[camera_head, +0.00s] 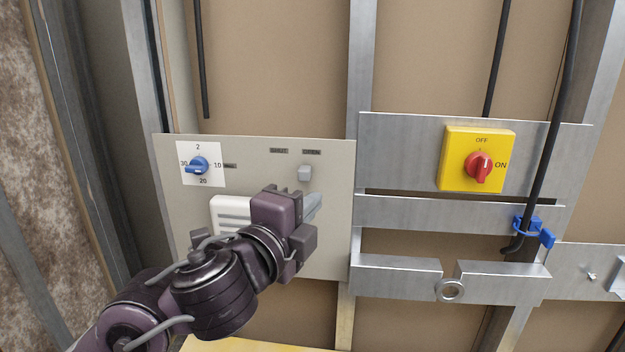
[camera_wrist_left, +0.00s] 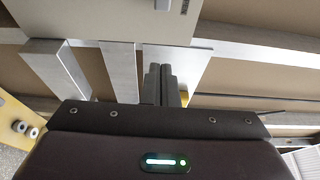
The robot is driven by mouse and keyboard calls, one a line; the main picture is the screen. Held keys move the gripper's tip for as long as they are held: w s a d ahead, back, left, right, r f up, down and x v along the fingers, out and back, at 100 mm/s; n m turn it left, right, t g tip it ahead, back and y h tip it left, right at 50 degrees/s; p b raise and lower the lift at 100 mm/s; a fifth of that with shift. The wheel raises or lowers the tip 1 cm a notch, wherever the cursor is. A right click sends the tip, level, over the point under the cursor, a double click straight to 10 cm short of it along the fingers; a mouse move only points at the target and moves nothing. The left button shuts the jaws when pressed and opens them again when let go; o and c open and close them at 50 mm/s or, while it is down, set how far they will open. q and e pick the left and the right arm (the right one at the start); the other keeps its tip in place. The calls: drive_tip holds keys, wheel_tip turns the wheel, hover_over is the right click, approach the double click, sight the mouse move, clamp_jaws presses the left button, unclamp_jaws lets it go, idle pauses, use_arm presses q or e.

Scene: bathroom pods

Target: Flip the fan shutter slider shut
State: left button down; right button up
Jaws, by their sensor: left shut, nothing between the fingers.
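A beige panel (camera_head: 330,250) stands upright on the wall frame. It bears a small pale grey slider block (camera_head: 305,172), below the right one of two dark labels, which I take as the fan shutter slider. A white slatted vent (camera_head: 228,208) is lower left, partly hidden by my arm. My left gripper (camera_head: 317,199) is shut and empty, its fingers just below the slider in the head view; contact cannot be told. In the left wrist view the shut fingers (camera_wrist_left: 162,72) point toward the panel (camera_wrist_left: 110,18), where a grey block (camera_wrist_left: 163,4) shows at the top edge.
A blue dial (camera_head: 198,165) is at the panel's upper left. A yellow switch box (camera_head: 450,175) with a red knob is to the right, on metal rails (camera_head: 420,210). A black cable (camera_head: 548,150) hangs at the right with a blue clip (camera_head: 540,233).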

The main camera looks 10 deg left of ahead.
sight(295, 168)
use_arm(q)
drive_tip(key=p+x, duration=0.1)
drive_tip(key=x, duration=0.9)
drive_tip(key=shift+w+r, duration=0.1)
drive_tip(key=shift+w, duration=0.05)
drive_tip(key=a+p, duration=0.2)
drive_tip(key=a, duration=0.1)
drive_tip(key=shift+a, duration=0.2)
drive_tip(key=shift+s+a, duration=0.35)
drive_tip(key=shift+a, duration=0.05)
drive_tip(key=shift+w+d, duration=0.15)
drive_tip(key=shift+d, duration=0.05)
drive_tip(key=a, duration=0.5)
drive_tip(key=shift+a+p, duration=0.3)
drive_tip(key=shift+a, duration=0.1)
drive_tip(key=shift+d, duration=0.1)
